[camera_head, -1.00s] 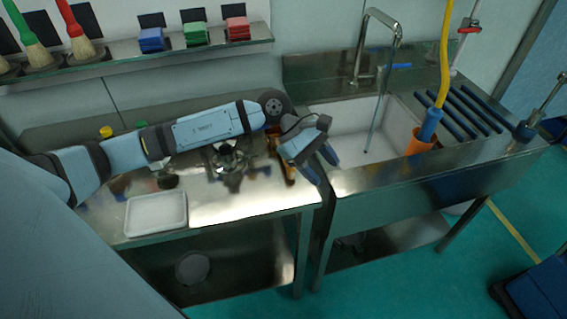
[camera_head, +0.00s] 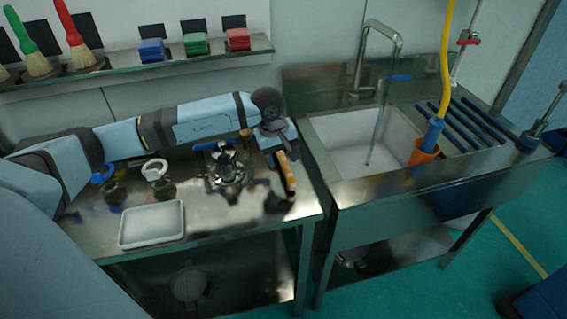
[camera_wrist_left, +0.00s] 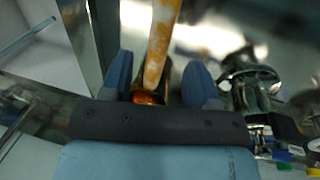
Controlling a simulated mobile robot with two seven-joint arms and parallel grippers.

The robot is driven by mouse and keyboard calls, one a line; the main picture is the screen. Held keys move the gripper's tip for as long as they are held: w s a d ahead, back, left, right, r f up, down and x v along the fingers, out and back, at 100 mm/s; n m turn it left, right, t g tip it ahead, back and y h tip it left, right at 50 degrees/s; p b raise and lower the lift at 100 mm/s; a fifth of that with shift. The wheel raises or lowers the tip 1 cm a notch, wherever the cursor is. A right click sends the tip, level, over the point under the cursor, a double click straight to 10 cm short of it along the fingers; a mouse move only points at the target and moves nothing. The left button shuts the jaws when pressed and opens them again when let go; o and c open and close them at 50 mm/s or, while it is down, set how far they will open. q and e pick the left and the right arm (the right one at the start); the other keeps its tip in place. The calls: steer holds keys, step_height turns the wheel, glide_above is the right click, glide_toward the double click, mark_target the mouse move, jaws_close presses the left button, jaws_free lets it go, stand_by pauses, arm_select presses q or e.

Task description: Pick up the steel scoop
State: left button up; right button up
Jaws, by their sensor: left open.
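My left gripper (camera_head: 284,148) is over the right end of the steel table; its fingers are mostly hidden in the head view. In the left wrist view the left gripper (camera_wrist_left: 160,80) is open, with an orange-and-white handle (camera_wrist_left: 161,45) between its two blue fingers and no clear grip on it. The same long handle (camera_head: 287,174) lies near the table's right edge in the head view. I cannot tell whether it belongs to the steel scoop. A shiny metal object (camera_head: 228,170) stands left of it and also shows in the left wrist view (camera_wrist_left: 248,85). My right gripper is not in view.
A white tray (camera_head: 152,224) lies at the table's front left. Behind it are a blue-ringed item (camera_head: 104,173) and a white-ringed item (camera_head: 155,170). A shelf (camera_head: 120,71) runs behind.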

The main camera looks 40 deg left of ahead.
mark_target(285, 164)
arm_select(q)
steer(key=f, duration=0.3)
steer(key=w+f, duration=0.1)
steer(key=f, duration=0.1)
steer(key=shift+d+p, duration=0.35)
jaws_close()
